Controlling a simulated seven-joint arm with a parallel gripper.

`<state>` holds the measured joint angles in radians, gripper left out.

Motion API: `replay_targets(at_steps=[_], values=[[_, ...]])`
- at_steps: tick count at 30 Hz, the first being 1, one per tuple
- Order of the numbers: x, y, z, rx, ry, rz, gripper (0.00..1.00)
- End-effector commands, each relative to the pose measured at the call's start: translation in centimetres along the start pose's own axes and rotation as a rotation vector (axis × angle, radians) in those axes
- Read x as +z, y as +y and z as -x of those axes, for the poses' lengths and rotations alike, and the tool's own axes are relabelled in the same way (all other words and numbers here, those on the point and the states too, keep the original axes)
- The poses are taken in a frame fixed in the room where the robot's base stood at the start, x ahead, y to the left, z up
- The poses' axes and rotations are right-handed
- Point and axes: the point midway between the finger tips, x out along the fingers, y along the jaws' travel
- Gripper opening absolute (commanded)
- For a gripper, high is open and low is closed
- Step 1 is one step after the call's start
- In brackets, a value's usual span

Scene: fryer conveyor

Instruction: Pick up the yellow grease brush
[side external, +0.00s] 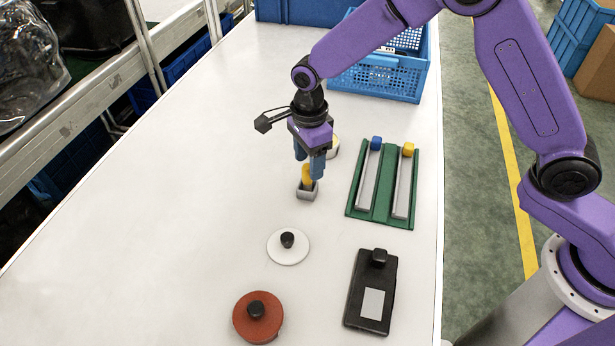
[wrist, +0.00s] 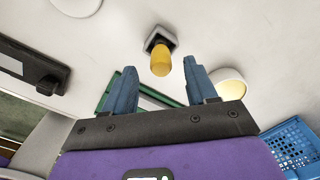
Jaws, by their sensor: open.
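The yellow grease brush (side external: 308,175) stands upright in a small grey square holder (side external: 306,191) on the white table. In the wrist view the yellow brush (wrist: 161,62) shows ahead of and between the two blue fingers, with its dark-rimmed holder (wrist: 159,38) beyond it. My gripper (side external: 309,168) points down just over the brush in the side view. In the wrist view my gripper (wrist: 160,75) is open, with nothing held between its fingers. Whether a finger touches the brush cannot be told.
A green tray (side external: 379,205) with blue-ended and yellow-ended bars lies to the right. A white lid (side external: 288,250), red lid (side external: 257,318) and black clipboard-like device (side external: 371,292) lie nearer. A round pale-yellow thing (wrist: 231,83) is close by. Blue crate (side external: 385,78) behind; left table clear.

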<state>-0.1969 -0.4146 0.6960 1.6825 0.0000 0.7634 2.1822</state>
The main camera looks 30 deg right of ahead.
Motion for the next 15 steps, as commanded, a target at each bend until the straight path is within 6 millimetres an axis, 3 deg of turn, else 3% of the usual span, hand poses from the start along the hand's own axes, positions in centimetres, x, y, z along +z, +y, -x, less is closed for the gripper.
replay_targets(at_steps=[7,15], values=[[0.2,-0.1,-3.3,0.002,0.001,0.000,0.57],[0.3,-0.1,-3.9,-0.001,-0.001,0.000,0.57]])
